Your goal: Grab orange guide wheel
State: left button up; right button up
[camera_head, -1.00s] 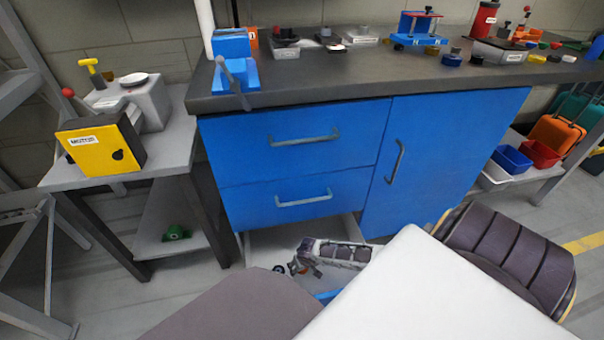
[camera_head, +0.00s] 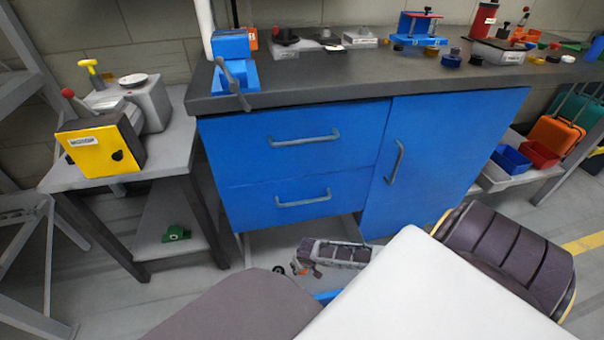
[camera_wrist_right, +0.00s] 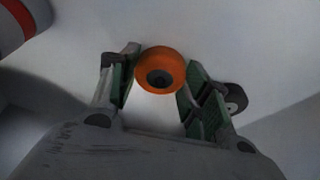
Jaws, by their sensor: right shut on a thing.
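The orange guide wheel (camera_wrist_right: 160,70), a round disc with a dark hub, sits between the fingertips of my right gripper (camera_wrist_right: 158,78) in the right wrist view. The green-padded fingers are closed on its two sides. In the head view my right gripper (camera_head: 303,266) is small and low in the picture, below the blue cabinet's drawers and partly hidden by my own body. A small orange patch shows near its fingers there. My left gripper is in neither current view.
A small dark wheel (camera_wrist_right: 236,98) is just outside the right-hand finger in the wrist view. The blue cabinet (camera_head: 290,165) stands behind the gripper. A side table (camera_head: 62,178) with a yellow motor box (camera_head: 98,150) is at left; a green part (camera_head: 176,233) lies on its lower shelf.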

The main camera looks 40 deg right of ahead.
jog(key=shift+r, duration=0.2)
